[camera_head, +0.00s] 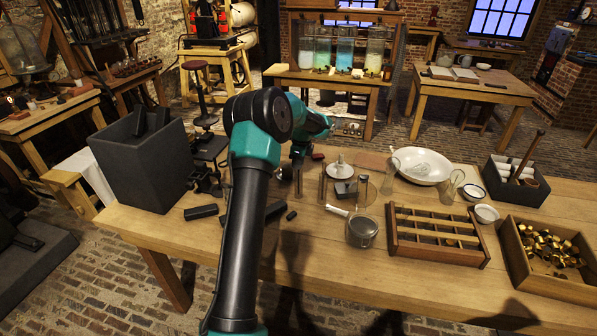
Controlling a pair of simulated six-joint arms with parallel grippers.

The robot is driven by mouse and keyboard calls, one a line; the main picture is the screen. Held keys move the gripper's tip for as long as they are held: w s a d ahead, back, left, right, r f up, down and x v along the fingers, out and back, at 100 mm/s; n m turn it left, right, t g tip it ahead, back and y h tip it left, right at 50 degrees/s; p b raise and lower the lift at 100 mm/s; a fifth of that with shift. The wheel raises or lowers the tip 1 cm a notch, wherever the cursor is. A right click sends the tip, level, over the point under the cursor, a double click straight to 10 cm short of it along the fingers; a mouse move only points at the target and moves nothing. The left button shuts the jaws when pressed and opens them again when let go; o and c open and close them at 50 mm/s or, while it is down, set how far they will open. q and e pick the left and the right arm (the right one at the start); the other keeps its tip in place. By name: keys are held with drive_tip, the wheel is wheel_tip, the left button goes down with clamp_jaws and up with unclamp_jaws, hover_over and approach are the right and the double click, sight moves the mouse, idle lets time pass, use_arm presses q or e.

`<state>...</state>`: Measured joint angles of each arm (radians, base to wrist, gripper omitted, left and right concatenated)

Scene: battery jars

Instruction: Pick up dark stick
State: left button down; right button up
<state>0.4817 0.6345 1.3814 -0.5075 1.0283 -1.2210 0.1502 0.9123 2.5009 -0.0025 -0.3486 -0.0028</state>
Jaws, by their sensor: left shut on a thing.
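Dark sticks lie on the wooden table: one at the left (201,212), one partly hidden behind my left arm (275,210), and a short dark piece (291,216) beside it. More dark sticks (140,118) stand in the tall dark grey bin (135,165) at the table's left end. My left gripper (298,188) points down over the table's middle, behind and just right of these loose sticks. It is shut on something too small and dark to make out. My right gripper is not in view.
Right of my left gripper stand a glass jar (361,232), a wooden divided tray (438,235), a white dish (420,166) and small bowls (486,213). A box of brass caps (550,250) and a dark box of rolls (516,182) fill the right end. The front-left table is clear.

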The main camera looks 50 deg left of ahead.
use_arm(q)
drive_tip(key=shift+r, duration=0.1)
wheel_tip(320, 180, up, 28)
idle(0.6)
drive_tip(key=shift+d, duration=0.1)
idle(0.4)
